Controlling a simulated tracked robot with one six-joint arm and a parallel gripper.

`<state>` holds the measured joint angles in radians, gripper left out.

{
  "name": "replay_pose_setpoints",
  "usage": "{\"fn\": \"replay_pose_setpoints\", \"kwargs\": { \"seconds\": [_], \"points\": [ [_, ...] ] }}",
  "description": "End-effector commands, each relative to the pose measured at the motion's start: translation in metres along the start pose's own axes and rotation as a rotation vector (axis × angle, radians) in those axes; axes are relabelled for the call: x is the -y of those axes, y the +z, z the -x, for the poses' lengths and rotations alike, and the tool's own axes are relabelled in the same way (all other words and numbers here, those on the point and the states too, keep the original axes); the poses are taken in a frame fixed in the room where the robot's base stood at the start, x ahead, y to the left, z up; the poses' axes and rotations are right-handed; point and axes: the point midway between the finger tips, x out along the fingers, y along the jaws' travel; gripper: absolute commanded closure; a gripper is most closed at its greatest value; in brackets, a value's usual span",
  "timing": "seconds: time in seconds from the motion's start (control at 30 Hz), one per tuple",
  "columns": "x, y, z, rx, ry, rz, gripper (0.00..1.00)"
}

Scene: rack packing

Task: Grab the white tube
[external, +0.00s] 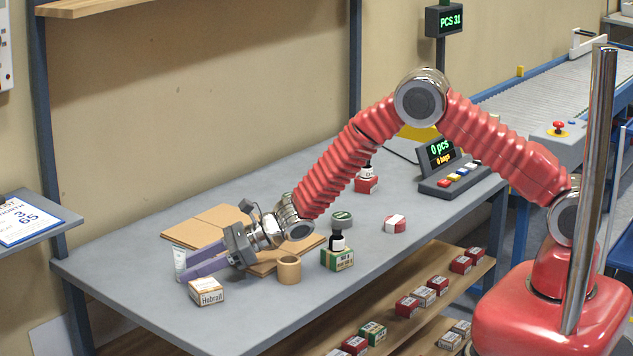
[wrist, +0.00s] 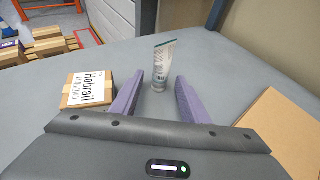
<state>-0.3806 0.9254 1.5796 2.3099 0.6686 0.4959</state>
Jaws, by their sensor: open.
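The white tube (wrist: 161,66) stands upright on the grey table, with a clear grey-green cap area and small print on its side. In the wrist view it is just beyond and between the two purple fingers of my gripper (wrist: 156,98). In the external view the tube (external: 180,264) is at the left end of the table, partly hidden by the fingers. My gripper (external: 192,264) is open, low over the table and pointing at the tube, with nothing held.
A Hobrail box (wrist: 87,89) sits close to the left finger in the wrist view. Flat cardboard (external: 205,226) lies behind my gripper. A tape roll (external: 288,270) and a green-white box (external: 337,258) stand to the right. The table beyond the tube is clear.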

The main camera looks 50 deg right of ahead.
Motion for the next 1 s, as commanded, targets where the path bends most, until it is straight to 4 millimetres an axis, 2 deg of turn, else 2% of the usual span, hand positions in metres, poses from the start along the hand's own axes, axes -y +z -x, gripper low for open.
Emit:
{"fn": "replay_pose_setpoints", "kwargs": {
  "seconds": [0.13,0.67,1.0],
  "points": [
    [-0.0004,-0.0004,-0.0084,-0.001,0.0,-0.001,0.59],
    [-0.0001,0.0,-0.0083,-0.001,0.0,0.0,0.59],
    [-0.0001,0.0001,-0.0082,0.0,0.0,0.0,0.83]
  ]
}}
